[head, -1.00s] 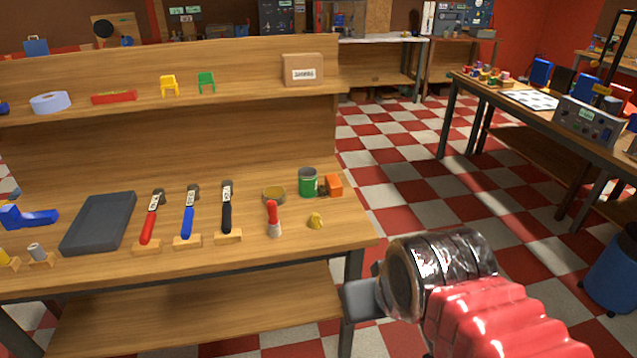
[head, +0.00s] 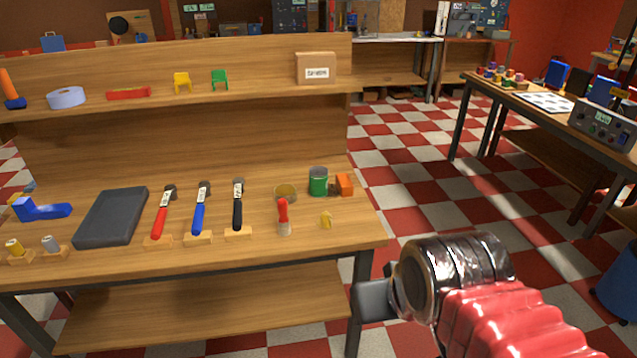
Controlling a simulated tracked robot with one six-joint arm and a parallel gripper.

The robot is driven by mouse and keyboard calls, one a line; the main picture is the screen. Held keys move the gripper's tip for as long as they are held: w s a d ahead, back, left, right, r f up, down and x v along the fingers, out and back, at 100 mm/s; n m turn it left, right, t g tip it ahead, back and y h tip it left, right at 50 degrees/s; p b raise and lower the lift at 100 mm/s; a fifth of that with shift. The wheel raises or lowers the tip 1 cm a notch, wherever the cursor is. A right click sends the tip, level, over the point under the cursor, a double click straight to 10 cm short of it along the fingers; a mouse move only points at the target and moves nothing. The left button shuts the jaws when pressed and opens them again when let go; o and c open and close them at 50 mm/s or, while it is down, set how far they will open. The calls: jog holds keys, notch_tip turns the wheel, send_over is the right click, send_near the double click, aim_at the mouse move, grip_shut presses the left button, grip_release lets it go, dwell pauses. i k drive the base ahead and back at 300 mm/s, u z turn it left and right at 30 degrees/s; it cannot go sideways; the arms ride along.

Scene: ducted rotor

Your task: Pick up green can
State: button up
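The green can (head: 318,182) stands upright near the back right of the wooden workbench (head: 260,257). It has a green body and a grey top. An orange block (head: 344,185) is close on its right, with a small dark piece between them. My gripper (head: 372,299) is at the lower right, in front of the bench's right end, lower in the picture than the can and apart from it. Only a dark grey part of it shows at the end of my arm. I cannot tell whether its fingers are open or shut.
Tools with red, blue and black (head: 237,207) handles lie further left. A shelf (head: 240,98) runs above the back. Checkered floor is open to the right.

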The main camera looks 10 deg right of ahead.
aim_at(317, 174)
jog(key=u, duration=0.75)
jog(key=i, duration=1.45)
jog(key=z, duration=0.15)
